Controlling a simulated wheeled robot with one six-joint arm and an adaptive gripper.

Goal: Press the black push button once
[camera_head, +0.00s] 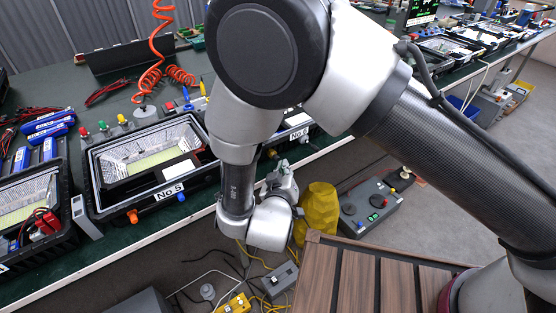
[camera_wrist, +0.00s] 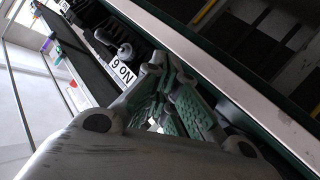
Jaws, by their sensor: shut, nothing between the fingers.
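I cannot pick out a black push button for certain. In the wrist view, a dark knob with a grey rounded end (camera_wrist: 123,51) sticks out beside the white No 6 label (camera_wrist: 122,74) on a black housing. My gripper (camera_wrist: 178,108) has green pads, and its fingers are together with nothing between them. It lies close to that housing's front; I cannot tell whether it touches anything. In the head view my gripper (camera_head: 281,174) is just off the table's front edge, and my arm covers much of the No 6 housing (camera_head: 299,120).
The No 5 housing (camera_head: 163,191) sits left on the green table (camera_head: 100,246). A grey control box (camera_head: 369,206) with dark round knobs and a yellow bag (camera_head: 318,212) are beyond the table edge. A slatted wooden surface (camera_head: 360,281) is near me. Cables lie on the floor.

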